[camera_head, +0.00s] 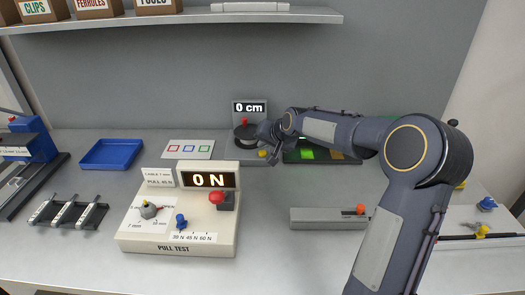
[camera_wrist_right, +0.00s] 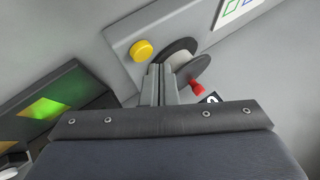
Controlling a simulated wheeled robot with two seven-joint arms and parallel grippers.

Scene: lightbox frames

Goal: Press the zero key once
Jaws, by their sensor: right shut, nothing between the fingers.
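A round yellow button (camera_head: 262,153), with no label that I can read, sits at the front of the measuring device with the "0 cm" display (camera_head: 249,107). I take it for the zero key. In the right wrist view the yellow button (camera_wrist_right: 142,50) stands out of a grey plate. My right gripper (camera_head: 272,160) is shut and empty, close beside the button in the head view. In the wrist view its fingertips (camera_wrist_right: 161,70) are just below and right of the button, and I cannot tell how high above the plate they are. My left gripper is out of view.
A dark reel (camera_wrist_right: 180,54) and a red knob (camera_wrist_right: 197,87) are close to the fingers. A dark panel with a lit green square (camera_head: 307,154) lies to the right. The pull-test box (camera_head: 180,249) stands in front at left. A shelf (camera_head: 170,20) hangs above.

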